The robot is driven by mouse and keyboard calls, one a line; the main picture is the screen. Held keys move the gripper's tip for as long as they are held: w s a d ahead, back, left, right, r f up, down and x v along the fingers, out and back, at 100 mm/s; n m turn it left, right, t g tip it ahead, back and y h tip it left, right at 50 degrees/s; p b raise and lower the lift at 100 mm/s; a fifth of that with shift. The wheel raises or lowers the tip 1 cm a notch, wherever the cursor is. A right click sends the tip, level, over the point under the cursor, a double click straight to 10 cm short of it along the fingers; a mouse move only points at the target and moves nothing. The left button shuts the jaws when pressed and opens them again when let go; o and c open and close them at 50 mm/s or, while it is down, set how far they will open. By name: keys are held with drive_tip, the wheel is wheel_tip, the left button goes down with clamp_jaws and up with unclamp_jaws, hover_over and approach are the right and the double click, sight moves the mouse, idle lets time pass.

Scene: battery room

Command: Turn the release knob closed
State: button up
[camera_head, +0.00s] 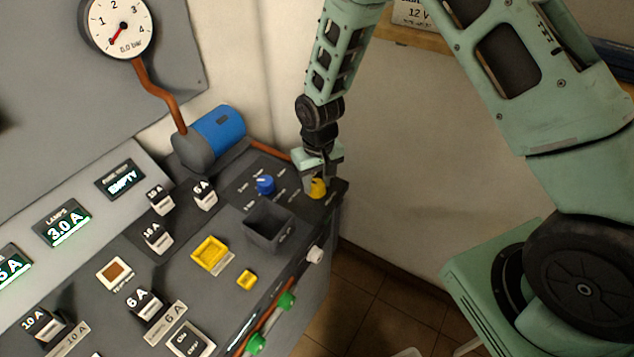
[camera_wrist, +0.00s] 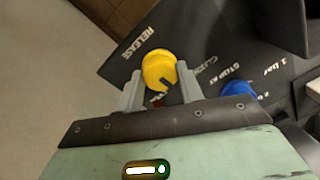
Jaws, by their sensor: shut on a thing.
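The release knob (camera_head: 317,187) is yellow and sits at the far right corner of the dark panel. In the wrist view the yellow release knob (camera_wrist: 159,70) lies between the two grey fingers, beside the printed word RELEASE. A dark pointer mark shows on its lower edge, near the word that starts with "CL". My gripper (camera_head: 316,178) reaches down from above and is shut on the knob; its fingers (camera_wrist: 156,88) also show on both sides of the knob in the wrist view. Part of the knob is hidden by the gripper in the head view.
A blue knob (camera_head: 265,184) stands left of the yellow one. An open grey box (camera_head: 270,228) is in front of it. A blue cylinder (camera_head: 217,133) lies behind, with a pressure gauge (camera_head: 122,26) above, its needle low. The display (camera_head: 120,179) reads EMPTY.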

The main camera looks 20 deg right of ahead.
sight(317, 182)
drive_tip(key=n, duration=0.4)
drive_tip(key=shift+b, duration=0.35)
drive_tip(key=shift+n, duration=1.9)
drive_tip(key=o, duration=1)
wheel_tip(317, 182, up, 17)
drive_tip(key=b, duration=0.2)
drive_tip(key=shift+w+d+r, duration=0.15)
drive_tip(key=shift+w+r, duration=0.05)
